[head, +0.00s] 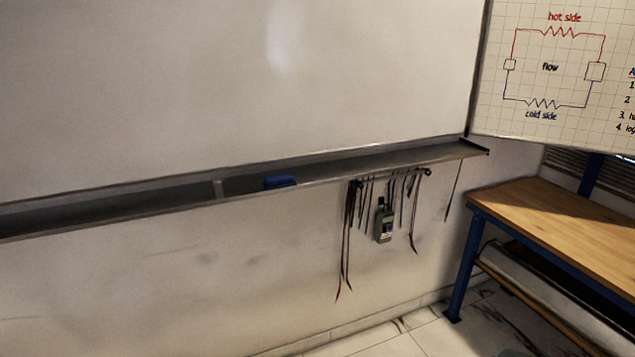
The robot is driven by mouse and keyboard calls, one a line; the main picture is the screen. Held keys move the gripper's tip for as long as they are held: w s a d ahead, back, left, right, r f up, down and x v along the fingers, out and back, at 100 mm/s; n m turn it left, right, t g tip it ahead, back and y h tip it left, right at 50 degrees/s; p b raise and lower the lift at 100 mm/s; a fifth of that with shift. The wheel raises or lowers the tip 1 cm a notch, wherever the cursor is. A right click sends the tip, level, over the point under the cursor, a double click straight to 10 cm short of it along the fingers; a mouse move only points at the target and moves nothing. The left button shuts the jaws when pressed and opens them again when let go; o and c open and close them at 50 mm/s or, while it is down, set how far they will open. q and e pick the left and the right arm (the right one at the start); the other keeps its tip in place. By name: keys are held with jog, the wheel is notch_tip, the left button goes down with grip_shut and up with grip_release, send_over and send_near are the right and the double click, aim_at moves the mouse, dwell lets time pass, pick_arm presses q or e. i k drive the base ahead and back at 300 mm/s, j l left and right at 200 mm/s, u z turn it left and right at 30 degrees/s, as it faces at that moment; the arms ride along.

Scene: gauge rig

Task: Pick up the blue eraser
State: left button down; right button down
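The blue eraser (279,181) lies on the narrow grey tray (340,167) under the large whiteboard in the head view, near the tray's middle. The tray's front lip hides its lower edge. Neither of my grippers shows in the head view.
Dark cables and a grey handheld meter (384,222) hang below the tray, right of the eraser. A wooden workbench (560,222) with blue legs stands at the right. A grid board (560,65) with a drawn circuit is at the upper right. Wall space below the eraser is clear.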

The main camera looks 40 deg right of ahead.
aim_at(287, 180)
jog(key=z, duration=1.2)
